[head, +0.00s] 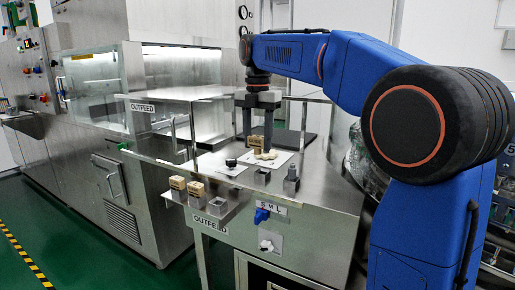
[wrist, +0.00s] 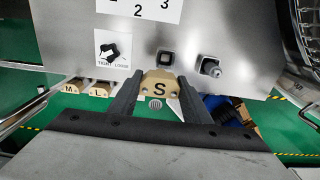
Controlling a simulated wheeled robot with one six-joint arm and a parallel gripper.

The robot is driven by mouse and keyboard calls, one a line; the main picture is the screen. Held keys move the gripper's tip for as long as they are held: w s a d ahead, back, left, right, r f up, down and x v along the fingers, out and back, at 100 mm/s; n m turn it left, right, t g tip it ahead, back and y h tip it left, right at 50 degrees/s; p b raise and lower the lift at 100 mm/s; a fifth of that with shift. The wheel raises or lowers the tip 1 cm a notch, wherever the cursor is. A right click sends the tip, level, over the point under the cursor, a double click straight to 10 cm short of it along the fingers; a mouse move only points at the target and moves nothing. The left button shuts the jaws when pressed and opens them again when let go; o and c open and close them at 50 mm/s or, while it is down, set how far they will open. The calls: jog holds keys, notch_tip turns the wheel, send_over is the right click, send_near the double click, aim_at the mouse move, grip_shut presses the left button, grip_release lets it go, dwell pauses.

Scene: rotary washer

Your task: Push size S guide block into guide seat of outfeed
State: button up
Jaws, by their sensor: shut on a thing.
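The tan size S guide block (wrist: 158,84) is between the two dark fingers of my gripper (wrist: 155,92) in the wrist view, its "S" facing the camera. My gripper (head: 257,138) also shows in the head view, pointing down above the steel outfeed table, shut on the block (head: 256,156). Fingers hide part of the block there. Two square metal fittings stand on the table's front part, a low one (head: 262,177) and a taller one (head: 291,184). Which part is the guide seat, I cannot tell.
Two tan blocks, marked M (wrist: 72,87) and L (wrist: 99,89), sit on a small shelf at the table's front left.

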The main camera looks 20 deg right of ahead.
jog(key=shift+d+r, duration=0.2)
jog(key=shift+d, duration=0.5)
jog(key=shift+d+f, duration=0.1)
jog(key=shift+f, duration=3.65)
jog(key=shift+f, duration=0.5)
jog(key=o, duration=1.1)
jog(key=shift+r, duration=0.1)
